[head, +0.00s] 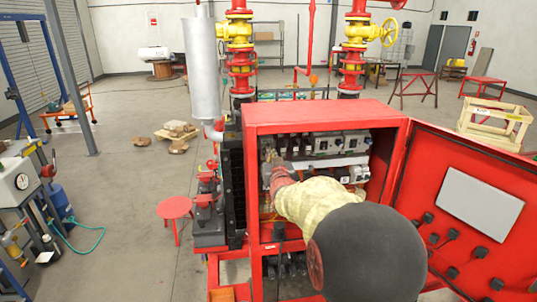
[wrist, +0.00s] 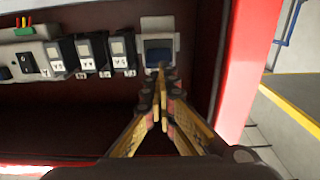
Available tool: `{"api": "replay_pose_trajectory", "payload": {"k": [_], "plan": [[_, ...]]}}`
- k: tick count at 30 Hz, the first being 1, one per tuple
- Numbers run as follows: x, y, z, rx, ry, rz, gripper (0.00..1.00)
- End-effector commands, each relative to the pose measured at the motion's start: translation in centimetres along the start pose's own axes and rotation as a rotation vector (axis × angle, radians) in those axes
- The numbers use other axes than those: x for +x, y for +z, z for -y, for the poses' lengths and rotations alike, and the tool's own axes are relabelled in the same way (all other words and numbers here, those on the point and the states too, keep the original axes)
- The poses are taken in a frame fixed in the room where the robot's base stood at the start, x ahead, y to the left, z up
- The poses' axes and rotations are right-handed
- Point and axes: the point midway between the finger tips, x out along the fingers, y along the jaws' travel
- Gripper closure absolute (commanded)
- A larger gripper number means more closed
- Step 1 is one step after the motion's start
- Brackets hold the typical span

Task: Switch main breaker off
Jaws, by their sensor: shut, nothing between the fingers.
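My gripper (head: 270,158) reaches into the left part of the open red electrical cabinet (head: 325,115). In the wrist view my gripper (wrist: 161,78) is shut and empty, with its fingertips together. The tips are right at the lower edge of a light-framed block with a dark blue face (wrist: 159,50), which may be the main breaker. I cannot tell whether they touch it. The tips cover its lower edge, and no lever position can be made out. In the head view my arm hides that part of the cabinet.
Several small labelled modules (wrist: 90,52) line up left of the block in the wrist view. The cabinet's red side wall (wrist: 245,70) is close on the right. The cabinet door (head: 465,205) stands open to the right. A red stool (head: 174,208) stands on the floor at left.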

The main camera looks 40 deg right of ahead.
Motion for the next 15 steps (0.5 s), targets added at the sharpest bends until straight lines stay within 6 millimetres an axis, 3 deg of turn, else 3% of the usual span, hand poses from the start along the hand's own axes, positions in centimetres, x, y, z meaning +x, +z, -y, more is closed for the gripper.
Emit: {"api": "replay_pose_trajectory", "payload": {"k": [1, 15], "plan": [[0.0, 0.8, -0.1, 0.001, 0.001, 0.009, 1.0], [0.0, 1.8, -0.1, 0.001, 0.001, 0.011, 1.0]]}}
